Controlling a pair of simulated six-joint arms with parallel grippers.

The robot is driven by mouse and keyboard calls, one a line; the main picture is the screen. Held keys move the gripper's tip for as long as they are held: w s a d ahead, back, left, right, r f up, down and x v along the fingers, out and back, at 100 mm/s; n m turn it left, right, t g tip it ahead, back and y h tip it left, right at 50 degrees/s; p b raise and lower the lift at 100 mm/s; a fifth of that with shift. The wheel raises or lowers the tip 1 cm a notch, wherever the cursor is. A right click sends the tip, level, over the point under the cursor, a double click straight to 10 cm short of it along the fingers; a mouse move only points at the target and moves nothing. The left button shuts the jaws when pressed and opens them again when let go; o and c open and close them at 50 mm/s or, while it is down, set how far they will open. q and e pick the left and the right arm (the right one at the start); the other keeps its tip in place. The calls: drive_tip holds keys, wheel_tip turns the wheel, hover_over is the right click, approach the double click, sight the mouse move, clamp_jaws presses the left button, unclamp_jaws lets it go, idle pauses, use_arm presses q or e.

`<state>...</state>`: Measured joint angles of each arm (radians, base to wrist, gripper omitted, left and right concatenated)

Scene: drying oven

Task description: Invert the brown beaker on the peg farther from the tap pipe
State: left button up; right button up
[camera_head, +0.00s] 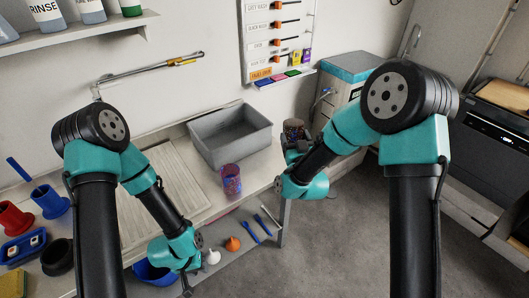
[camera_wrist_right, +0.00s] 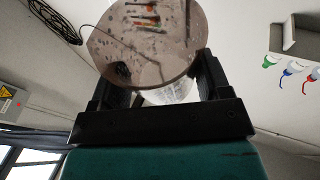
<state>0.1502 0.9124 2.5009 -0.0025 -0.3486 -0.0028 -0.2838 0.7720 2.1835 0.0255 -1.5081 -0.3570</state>
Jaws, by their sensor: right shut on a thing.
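The brown beaker (camera_head: 293,127) is held in my right gripper (camera_head: 296,150), above the bench's right end. In the right wrist view the see-through brownish beaker (camera_wrist_right: 150,45) fills the space between the two black fingers (camera_wrist_right: 158,85), which grip it from both sides. I cannot tell which way its mouth faces. My left gripper (camera_head: 188,284) is low at the front, by a blue bowl (camera_head: 153,272); its jaws are too small to read. A pipe (camera_head: 145,72) with a yellow label runs along the wall at the back left. I cannot make out the pegs.
A grey basin (camera_head: 230,136) stands on the bench, with a purple-red patterned beaker (camera_head: 231,181) in front. A ribbed drainboard (camera_head: 165,190) lies left of it. Funnels (camera_head: 233,243) and blue tools (camera_head: 250,229) lie on the lower shelf. Open floor (camera_head: 345,240) is to the right.

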drive_tip(key=w+a+f+n+g+y, duration=0.1)
drive_tip(key=w+a+f, duration=0.3)
drive_tip(key=a+f, duration=0.5)
drive_tip(key=shift+a+f+n+g+y, duration=0.4)
drive_tip(key=shift+a+g+y, duration=0.25)
drive_tip(key=shift+g, duration=0.25)
drive_tip(key=shift+s+d, duration=0.1)
drive_tip(key=shift+d, duration=0.05)
drive_tip(key=shift+f, duration=2.7)
drive_tip(key=shift+f, duration=0.3)
drive_tip(key=o, duration=1.1)
drive_tip(key=v, duration=1.7)
drive_tip(key=shift+s, duration=0.2)
